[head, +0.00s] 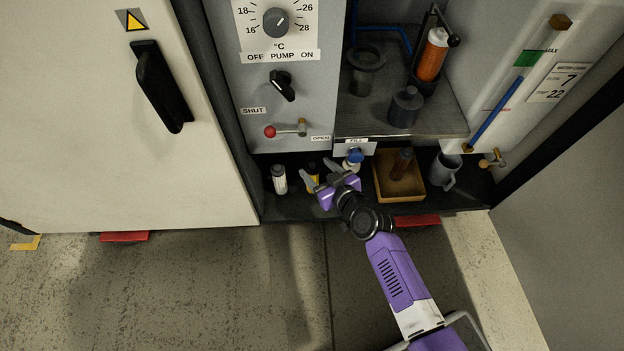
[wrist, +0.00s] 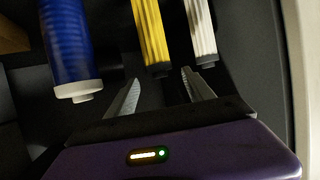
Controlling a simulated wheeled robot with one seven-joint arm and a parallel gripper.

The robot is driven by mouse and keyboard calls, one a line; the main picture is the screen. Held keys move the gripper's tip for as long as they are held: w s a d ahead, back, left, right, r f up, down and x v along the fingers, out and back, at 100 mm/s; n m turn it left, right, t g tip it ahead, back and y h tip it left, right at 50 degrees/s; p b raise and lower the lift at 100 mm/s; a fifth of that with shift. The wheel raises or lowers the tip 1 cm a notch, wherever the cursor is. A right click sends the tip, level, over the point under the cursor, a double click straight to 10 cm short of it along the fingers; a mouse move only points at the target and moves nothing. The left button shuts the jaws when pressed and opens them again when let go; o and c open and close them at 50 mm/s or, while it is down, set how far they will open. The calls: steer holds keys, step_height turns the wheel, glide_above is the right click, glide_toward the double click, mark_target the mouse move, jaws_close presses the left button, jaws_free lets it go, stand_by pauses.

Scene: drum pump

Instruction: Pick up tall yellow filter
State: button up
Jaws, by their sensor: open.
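The tall yellow filter (head: 313,171) stands on the dark low shelf in the head view, partly hidden by my gripper (head: 317,173). In the wrist view the ribbed yellow filter (wrist: 152,34) has a dark end cap. My gripper (wrist: 160,88) is open there, its two fingers spread on either side of the line of the yellow filter's capped end. The fingers look empty and not closed on it. Whether they touch the filter, I cannot tell.
A white filter (head: 279,180) stands left of the yellow one, and a blue-and-white one (head: 353,160) stands right. A tan tray (head: 414,195) holding a brown bottle-like item (head: 401,163) and a grey mug (head: 444,172) are farther right.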

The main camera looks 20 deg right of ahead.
mark_target(311, 164)
steer(key=b+x, duration=0.1)
steer(key=x, duration=0.5)
steer(key=shift+f+b, duration=0.25)
steer(key=shift+b, duration=0.15)
steer(key=shift+s, duration=0.1)
jaws_close()
